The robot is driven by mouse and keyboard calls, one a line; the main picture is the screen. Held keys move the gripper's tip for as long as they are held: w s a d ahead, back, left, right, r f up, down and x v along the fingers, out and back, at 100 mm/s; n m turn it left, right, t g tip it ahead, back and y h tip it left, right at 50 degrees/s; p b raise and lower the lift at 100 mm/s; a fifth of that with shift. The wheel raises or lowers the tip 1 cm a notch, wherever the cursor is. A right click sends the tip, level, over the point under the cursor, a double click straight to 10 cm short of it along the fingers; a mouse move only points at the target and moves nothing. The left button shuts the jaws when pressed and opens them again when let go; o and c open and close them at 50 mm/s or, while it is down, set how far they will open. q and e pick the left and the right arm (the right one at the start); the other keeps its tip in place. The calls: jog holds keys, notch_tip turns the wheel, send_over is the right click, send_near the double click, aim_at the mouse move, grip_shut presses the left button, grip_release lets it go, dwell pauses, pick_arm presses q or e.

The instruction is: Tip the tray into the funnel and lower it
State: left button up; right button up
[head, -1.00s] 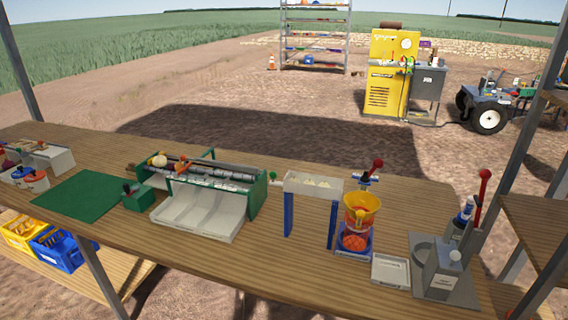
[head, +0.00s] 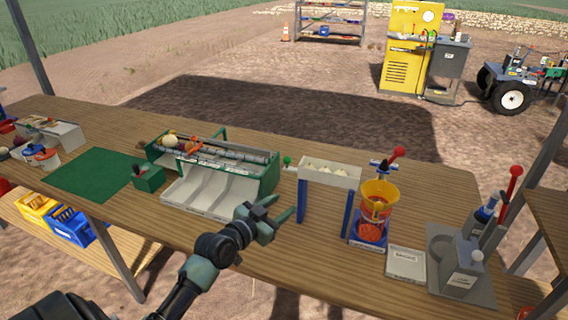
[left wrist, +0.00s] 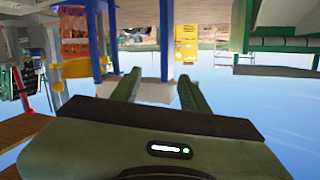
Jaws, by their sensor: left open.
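The pale tray (head: 330,176) sits level on two blue posts in the head view, with pale pieces in it. In the left wrist view, which looks upside down, the open fingers (left wrist: 160,76) show with the blue posts (left wrist: 96,40) and the funnel (left wrist: 76,68) beyond. My right gripper is not in view.
A green-framed roller sorter with white chutes (head: 212,195) stands left of the tray. A small white scale (head: 405,264) and a grey lever press (head: 462,265) stand to the right. A green mat (head: 95,174) lies at left. The wooden table's front edge is below my left arm.

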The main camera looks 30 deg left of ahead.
pick_arm(q)
jog(key=n+t+y, duration=0.1)
jog(key=t, duration=0.1)
send_near(285, 162)
jog(key=w, duration=0.9)
jog(key=shift+f+p, duration=0.15)
jog(key=shift+p, duration=0.25)
jog(key=shift+s, duration=0.1)
grip_shut()
dwell(0.4)
